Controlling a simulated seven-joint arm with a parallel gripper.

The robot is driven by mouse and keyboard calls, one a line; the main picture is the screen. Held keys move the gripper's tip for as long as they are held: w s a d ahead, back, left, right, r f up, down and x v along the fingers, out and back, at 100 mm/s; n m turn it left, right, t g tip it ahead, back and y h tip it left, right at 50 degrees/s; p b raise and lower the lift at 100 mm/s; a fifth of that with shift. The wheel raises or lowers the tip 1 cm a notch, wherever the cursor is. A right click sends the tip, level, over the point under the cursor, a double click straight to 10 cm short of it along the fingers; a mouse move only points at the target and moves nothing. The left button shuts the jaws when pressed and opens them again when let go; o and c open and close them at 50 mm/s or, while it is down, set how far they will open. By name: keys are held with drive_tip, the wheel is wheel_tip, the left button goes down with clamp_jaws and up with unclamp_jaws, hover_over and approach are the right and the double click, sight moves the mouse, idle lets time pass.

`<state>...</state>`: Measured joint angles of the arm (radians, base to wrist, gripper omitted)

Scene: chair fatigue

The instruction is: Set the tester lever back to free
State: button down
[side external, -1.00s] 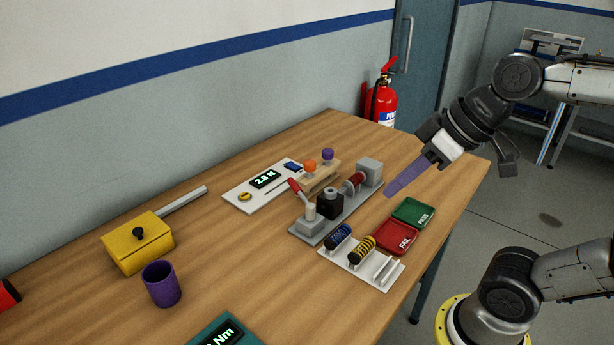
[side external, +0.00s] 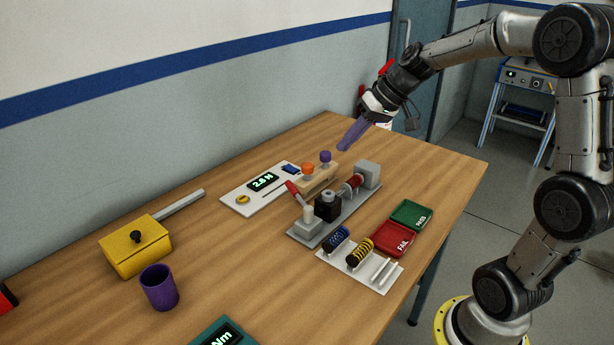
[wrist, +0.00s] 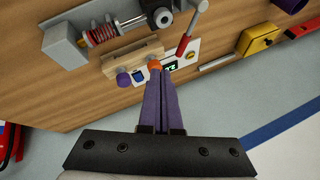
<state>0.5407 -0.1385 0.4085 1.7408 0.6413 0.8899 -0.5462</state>
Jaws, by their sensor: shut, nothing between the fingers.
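The tester (side external: 325,219) is a grey rail with a grey block at each end, a black block in the middle and a red coil by the far block. Its lever (side external: 294,190) has a red handle and leans up to the left at the rail's near end. In the wrist view the lever (wrist: 184,44) shows right of the fingertips. My gripper (side external: 346,146) has long purple fingers, shut and empty, in the air above the far end of the wooden holder. The fingers also show in the wrist view (wrist: 157,80), covering part of the orange knob.
A wooden holder (side external: 320,178) with orange and purple knobs stands behind the tester, beside a white board with a display (side external: 263,181). In front are a spring rack (side external: 377,272) and red (side external: 393,240) and green (side external: 411,214) trays. A yellow box (side external: 135,251) and purple cup (side external: 160,288) stand left.

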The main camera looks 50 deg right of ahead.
sight(296, 195)
drive_tip(key=x, duration=0.4)
drive_tip(key=a+x, duration=0.1)
drive_tip(key=x, duration=0.3)
drive_tip(key=a+r+x, duration=0.1)
drive_tip(key=x, duration=0.3)
drive_tip(key=shift+w+a, duration=0.1)
drive_tip(key=shift+a, duration=0.1)
drive_tip(key=shift+w+a+f, duration=0.1)
drive_tip(key=shift+w+a, duration=0.1)
drive_tip(key=shift+a, duration=0.15)
